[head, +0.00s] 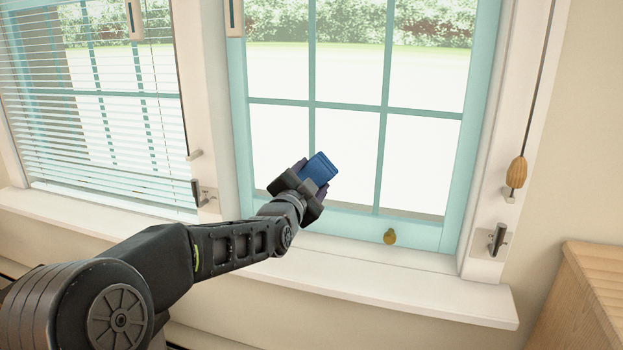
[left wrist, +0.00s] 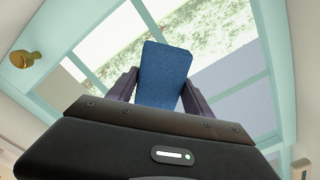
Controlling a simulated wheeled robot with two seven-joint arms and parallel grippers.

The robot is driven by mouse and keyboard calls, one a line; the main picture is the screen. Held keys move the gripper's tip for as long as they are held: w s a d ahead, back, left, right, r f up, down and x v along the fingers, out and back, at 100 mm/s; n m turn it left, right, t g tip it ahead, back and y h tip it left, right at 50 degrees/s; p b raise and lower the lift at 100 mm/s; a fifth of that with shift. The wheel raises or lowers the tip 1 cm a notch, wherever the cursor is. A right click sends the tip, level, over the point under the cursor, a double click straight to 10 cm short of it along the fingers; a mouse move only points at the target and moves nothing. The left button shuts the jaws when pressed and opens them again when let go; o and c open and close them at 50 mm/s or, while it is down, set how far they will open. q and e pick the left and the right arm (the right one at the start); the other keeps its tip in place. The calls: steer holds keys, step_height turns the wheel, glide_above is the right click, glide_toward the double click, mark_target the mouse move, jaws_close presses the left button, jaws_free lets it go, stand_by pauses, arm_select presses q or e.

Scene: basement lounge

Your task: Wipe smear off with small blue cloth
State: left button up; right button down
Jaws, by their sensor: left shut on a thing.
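My left gripper (head: 303,180) is shut on a small folded blue cloth (head: 320,169) in front of the lower part of the teal-framed window (head: 384,160). In the left wrist view the cloth (left wrist: 163,75) stands up between the two dark fingers, with the window panes behind it. I cannot tell whether the cloth touches the glass. No smear can be made out on the panes in either view; part of the glass is hidden behind the gripper and cloth. My right gripper is not in view.
A white sill (head: 400,291) runs below the window. A brass knob (head: 389,237) sits on the lower frame. A wooden cord pull (head: 517,172) hangs at the right. Slatted blinds (head: 100,120) cover the left window. A wooden cabinet (head: 585,290) stands at the lower right.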

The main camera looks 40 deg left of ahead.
arm_select(q)
steer(key=b+v, duration=0.1)
steer(key=v, duration=0.2)
steer(key=shift+s+b, duration=0.2)
steer(key=shift+b, duration=0.2)
steer(key=shift+f, duration=0.1)
